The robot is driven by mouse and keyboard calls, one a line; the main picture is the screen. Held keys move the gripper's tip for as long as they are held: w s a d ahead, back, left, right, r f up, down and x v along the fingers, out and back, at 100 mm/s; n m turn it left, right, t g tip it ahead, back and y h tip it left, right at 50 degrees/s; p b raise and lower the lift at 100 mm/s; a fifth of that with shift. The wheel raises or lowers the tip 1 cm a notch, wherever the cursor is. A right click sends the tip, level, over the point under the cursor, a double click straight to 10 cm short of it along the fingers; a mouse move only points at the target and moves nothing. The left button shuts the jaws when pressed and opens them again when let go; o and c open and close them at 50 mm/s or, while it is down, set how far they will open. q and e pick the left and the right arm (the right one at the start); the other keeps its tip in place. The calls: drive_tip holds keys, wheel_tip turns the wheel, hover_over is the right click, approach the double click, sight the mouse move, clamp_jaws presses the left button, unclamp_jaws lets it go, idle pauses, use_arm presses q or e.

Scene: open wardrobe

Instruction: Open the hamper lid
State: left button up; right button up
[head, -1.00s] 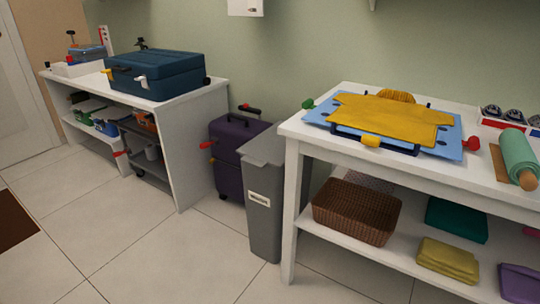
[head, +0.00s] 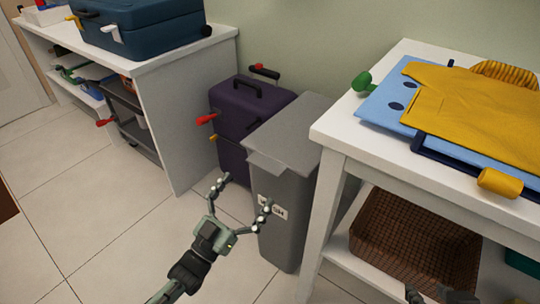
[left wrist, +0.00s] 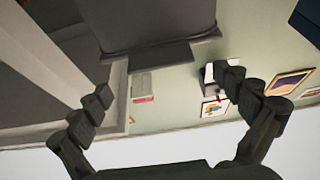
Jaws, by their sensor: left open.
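The hamper is a tall grey bin (head: 280,215) with a white label on its front, standing between the purple suitcase and the white table. Its flat grey lid (head: 295,130) is down, with a lip jutting at the front. My left gripper (head: 246,192) is open and empty in front of the hamper, below the lip; one finger overlaps the label in the picture. In the left wrist view the lid's lip (left wrist: 160,57) shows beyond the open fingers (left wrist: 165,84). Dark tips, probably of my right gripper (head: 435,295), show at the bottom edge; their opening is unclear.
A purple suitcase (head: 235,115) stands left of the hamper. The white table (head: 335,135) at right carries blue and yellow folded items, with a wicker basket (head: 415,245) on its lower shelf. A white shelf unit (head: 185,120) stands at left. The floor in front is clear.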

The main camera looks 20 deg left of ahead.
sight(264, 165)
use_arm(q)
drive_tip(key=x, duration=0.7)
drive_tip(key=shift+r, duration=0.1)
drive_tip(key=shift+c, duration=0.2)
drive_tip(key=c, duration=1.5)
drive_tip(key=shift+r, duration=0.1)
